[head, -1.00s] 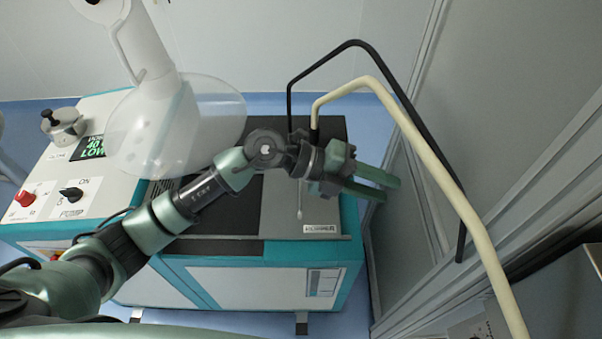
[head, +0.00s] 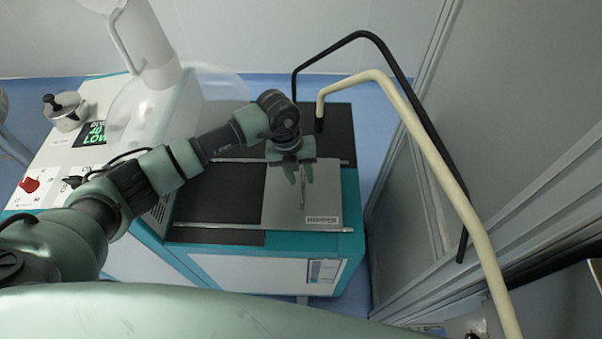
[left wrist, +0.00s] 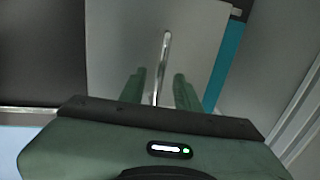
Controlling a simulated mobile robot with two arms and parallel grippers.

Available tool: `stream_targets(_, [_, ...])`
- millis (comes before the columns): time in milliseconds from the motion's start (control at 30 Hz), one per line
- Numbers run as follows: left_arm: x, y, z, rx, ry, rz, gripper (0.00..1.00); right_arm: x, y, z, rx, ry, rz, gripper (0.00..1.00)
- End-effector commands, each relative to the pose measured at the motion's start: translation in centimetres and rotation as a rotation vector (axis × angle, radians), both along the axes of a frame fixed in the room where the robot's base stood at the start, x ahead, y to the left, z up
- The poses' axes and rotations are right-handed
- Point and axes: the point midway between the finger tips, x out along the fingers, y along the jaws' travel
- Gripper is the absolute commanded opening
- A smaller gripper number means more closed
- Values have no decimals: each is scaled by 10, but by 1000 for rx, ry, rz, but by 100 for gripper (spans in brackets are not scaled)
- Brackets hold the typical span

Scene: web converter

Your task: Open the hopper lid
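The hopper lid (head: 278,208) is a flat grey plate with a HOPPER label, lying closed on top of the teal and white machine. A thin metal bar handle (head: 303,192) stands on it and also shows in the left wrist view (left wrist: 165,50). My left gripper (head: 298,178) is over the lid, pointing down towards the handle. In the left wrist view the green fingers (left wrist: 158,85) are apart, with the handle in the gap between them as seen from there. I cannot tell how far above the lid the fingertips are. My right gripper is not in view.
A black hose (head: 407,98) and a cream hose (head: 440,172) arch over the machine's right side. A grey wall panel (head: 408,200) stands to the right. A clear plastic container (head: 215,95), a red knob (head: 29,185) and a green display (head: 95,134) are on the left.

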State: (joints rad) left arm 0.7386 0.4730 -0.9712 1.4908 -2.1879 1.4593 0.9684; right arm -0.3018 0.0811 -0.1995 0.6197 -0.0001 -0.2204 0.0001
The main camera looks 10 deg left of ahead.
Motion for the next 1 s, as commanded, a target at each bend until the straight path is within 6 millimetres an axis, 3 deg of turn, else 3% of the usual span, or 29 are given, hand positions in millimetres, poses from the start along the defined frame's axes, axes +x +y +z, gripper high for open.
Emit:
stream_targets(333, [0, -2, -7, -2, -2, -1, 32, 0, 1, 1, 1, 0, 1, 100])
stream_targets(467, [0, -2, -6, -2, -2, -1, 0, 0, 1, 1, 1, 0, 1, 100])
stream_targets(1000, [0, -2, -6, -2, -1, -1, 0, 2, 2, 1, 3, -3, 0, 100])
